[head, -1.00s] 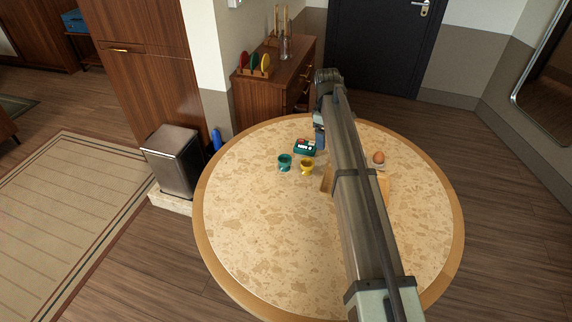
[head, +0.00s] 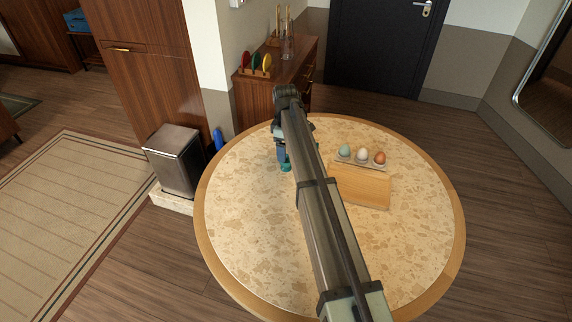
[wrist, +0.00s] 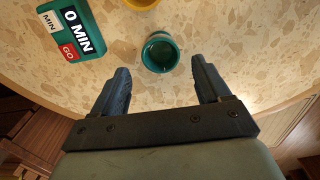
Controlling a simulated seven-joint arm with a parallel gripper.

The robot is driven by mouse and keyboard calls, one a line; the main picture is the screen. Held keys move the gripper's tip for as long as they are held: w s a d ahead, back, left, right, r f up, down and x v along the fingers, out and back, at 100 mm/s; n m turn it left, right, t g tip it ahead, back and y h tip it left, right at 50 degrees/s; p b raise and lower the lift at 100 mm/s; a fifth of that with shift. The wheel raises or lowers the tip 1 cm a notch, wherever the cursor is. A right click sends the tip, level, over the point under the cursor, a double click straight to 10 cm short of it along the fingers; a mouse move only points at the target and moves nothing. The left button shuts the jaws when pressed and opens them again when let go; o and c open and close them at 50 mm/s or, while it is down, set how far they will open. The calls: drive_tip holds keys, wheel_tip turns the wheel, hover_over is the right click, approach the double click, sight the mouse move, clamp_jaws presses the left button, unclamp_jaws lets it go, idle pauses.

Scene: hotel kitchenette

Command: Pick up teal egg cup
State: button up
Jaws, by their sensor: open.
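The teal egg cup (wrist: 160,52) stands on the speckled round table, its open mouth facing the wrist camera. In the head view, the teal egg cup (head: 285,168) shows just below my gripper (head: 281,148), partly hidden by it. In the wrist view, my gripper (wrist: 160,66) is open and empty. Its two fingers point toward the cup, one to each side, with the cup slightly beyond the fingertips and no contact visible.
A green timer (wrist: 72,30) lies to the left. In the head view, several eggs in a holder (head: 359,163) and a wooden board (head: 362,187) are to the right. The table's front is clear.

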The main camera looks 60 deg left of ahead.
drive_tip(key=shift+d+f, duration=0.15)
drive_tip(key=shift+f, duration=3.05)
drive_tip(key=c, duration=1)
